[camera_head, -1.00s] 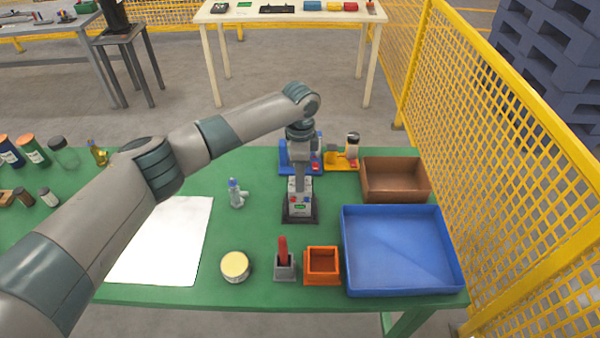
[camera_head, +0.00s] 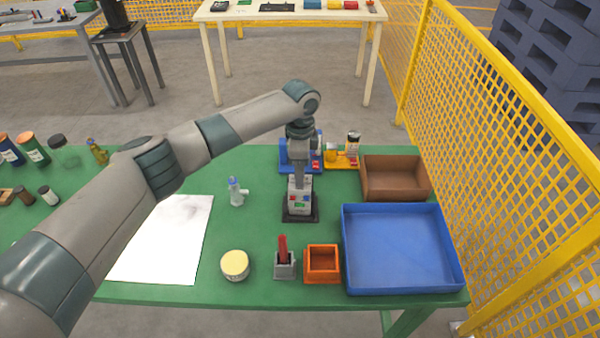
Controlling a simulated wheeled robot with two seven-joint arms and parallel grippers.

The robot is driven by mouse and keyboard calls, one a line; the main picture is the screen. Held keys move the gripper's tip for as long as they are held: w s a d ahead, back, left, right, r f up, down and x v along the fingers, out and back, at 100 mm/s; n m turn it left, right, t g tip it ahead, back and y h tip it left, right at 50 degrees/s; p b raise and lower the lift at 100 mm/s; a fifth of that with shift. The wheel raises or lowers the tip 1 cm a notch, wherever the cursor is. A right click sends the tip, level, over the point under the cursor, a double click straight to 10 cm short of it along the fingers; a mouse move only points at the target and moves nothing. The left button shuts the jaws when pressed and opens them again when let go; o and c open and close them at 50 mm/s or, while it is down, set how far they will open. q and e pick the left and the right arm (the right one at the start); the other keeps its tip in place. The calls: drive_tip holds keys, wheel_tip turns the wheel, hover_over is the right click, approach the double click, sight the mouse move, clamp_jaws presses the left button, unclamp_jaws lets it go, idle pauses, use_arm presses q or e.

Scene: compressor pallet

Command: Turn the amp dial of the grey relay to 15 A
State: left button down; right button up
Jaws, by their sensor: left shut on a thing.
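The grey relay (camera_head: 299,204) stands upright on a dark base near the middle of the green table. Small red, green and blue marks show on its front. My left arm comes in from the left and reaches down over it. My left gripper (camera_head: 300,180) is at the top of the relay, shut on what appears to be its amp dial. The dial itself is hidden by the gripper, and its setting cannot be read. My right gripper is not in view.
A blue tray (camera_head: 402,284), a brown box (camera_head: 395,192) and an orange box (camera_head: 322,276) are on the right. A red-handled grey block (camera_head: 284,268) and a round tin (camera_head: 235,265) stand in front. Blue and yellow fixtures (camera_head: 341,160) stand close behind the relay.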

use_arm(q)
drive_tip(key=shift+m, duration=0.4)
drive_tip(key=m, duration=0.3)
drive_tip(key=shift+m+b, duration=0.3)
drive_tip(key=shift+b, duration=0.1)
drive_tip(key=shift+r+m+b, duration=0.1)
drive_tip(key=shift+m+b, duration=0.2)
drive_tip(key=shift+m, duration=1.6)
drive_tip(key=c, duration=1.6)
unclamp_jaws()
drive_tip(key=shift+o, duration=0.2)
